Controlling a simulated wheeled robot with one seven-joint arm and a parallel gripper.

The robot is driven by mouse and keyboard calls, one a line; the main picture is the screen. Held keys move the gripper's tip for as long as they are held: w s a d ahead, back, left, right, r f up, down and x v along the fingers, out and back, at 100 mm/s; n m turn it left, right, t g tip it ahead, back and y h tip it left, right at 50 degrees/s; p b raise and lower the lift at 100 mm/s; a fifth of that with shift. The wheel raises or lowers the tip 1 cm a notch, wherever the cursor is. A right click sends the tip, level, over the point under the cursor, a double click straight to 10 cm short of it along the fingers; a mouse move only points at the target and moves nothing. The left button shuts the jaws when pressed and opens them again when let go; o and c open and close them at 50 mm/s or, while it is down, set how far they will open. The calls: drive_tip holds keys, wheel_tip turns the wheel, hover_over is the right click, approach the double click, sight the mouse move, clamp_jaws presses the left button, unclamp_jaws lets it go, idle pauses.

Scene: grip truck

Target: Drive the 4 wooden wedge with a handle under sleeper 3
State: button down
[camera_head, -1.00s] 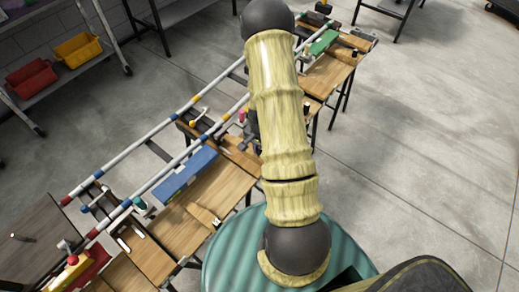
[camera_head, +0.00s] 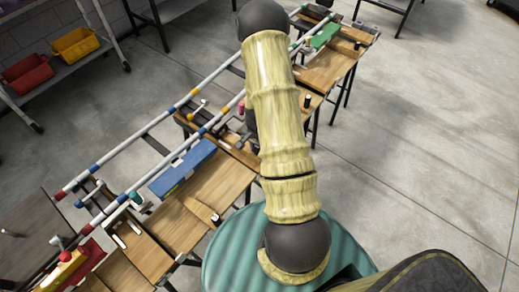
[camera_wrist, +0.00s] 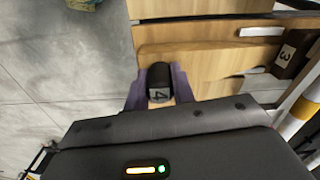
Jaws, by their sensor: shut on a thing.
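My gripper (camera_wrist: 160,95), with purple fingers, is shut on the dark handle (camera_wrist: 159,74) in the wrist view. The handle's top carries the number 4. A light wooden piece (camera_wrist: 205,62), seemingly the wedge's body, reaches from beside the handle to the right; its tip is not clear. Sleeper 3 (camera_wrist: 287,56) is a dark block marked 3 at the right, close to the wood's right end. I cannot tell whether any of the wedge lies under it. In the head view my arm hides the gripper and the wedge.
A white and yellow rail (camera_wrist: 298,112) runs at the right of the wrist view. In the head view two long banded rails cross several wooden benches (camera_head: 217,188). A blue box (camera_head: 184,167) lies beside the near rail. Open concrete floor (camera_head: 420,150) lies to the right.

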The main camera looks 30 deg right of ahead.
approach(233, 139)
drive_tip(key=shift+f+b, duration=0.3)
drive_tip(key=shift+f, duration=2.4)
drive_tip(key=c, duration=1.1)
unclamp_jaws()
drive_tip(key=shift+s+d, duration=0.1)
wheel_tip(233, 139, up, 17)
drive_tip(key=shift+r+b, duration=0.15)
drive_tip(key=shift+b, duration=0.15)
